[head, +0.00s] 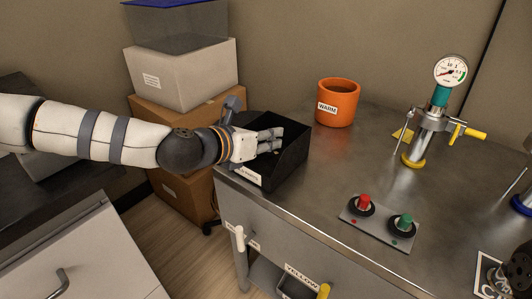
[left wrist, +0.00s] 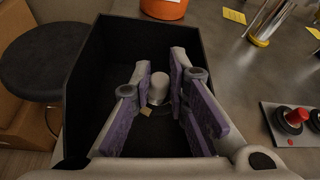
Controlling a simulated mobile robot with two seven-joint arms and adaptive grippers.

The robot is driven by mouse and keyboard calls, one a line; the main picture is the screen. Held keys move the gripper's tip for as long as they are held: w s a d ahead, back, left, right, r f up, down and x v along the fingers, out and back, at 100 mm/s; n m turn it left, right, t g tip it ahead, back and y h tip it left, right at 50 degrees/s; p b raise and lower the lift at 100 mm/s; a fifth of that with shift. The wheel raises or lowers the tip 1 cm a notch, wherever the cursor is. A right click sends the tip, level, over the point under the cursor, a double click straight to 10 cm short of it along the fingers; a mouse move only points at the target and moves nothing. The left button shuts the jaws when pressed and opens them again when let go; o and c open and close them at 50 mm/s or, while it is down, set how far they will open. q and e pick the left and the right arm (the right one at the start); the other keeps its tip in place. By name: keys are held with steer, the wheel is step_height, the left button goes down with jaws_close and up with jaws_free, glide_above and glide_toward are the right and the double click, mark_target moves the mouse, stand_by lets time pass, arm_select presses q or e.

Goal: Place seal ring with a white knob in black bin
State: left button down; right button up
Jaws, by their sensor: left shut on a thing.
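The black bin (head: 291,160) stands at the left end of the metal bench. My left gripper (head: 270,140) reaches into it from the left. In the left wrist view, the bin (left wrist: 85,105) surrounds the fingers of my left gripper (left wrist: 160,88). The white knob (left wrist: 158,86) of the seal ring is between the fingers, which are shut on it. A dark ring shows faintly below the knob against the black bin. I cannot tell whether it touches the bin floor. The ring is hidden in the head view.
An orange pot labelled WARM (head: 338,103) stands behind the bin. A plate with red and green buttons (head: 380,222) lies to the right, with a gauge stand (head: 428,135) farther back. Stacked boxes (head: 185,72) stand behind my left arm. The bench between is clear.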

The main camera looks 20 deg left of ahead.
arm_select(q)
steer(key=f, duration=0.1)
steer(key=w+f, duration=0.1)
steer(key=f, duration=0.1)
steer(key=a+f+b, duration=0.1)
steer(key=f, duration=0.1)
steer(key=shift+w, duration=0.2)
steer(key=c, duration=1.5)
jaws_free()
steer(key=shift+o, duration=0.2)
arm_select(e)
steer(key=shift+s+f, duration=0.5)
steer(key=shift+f, duration=0.15)
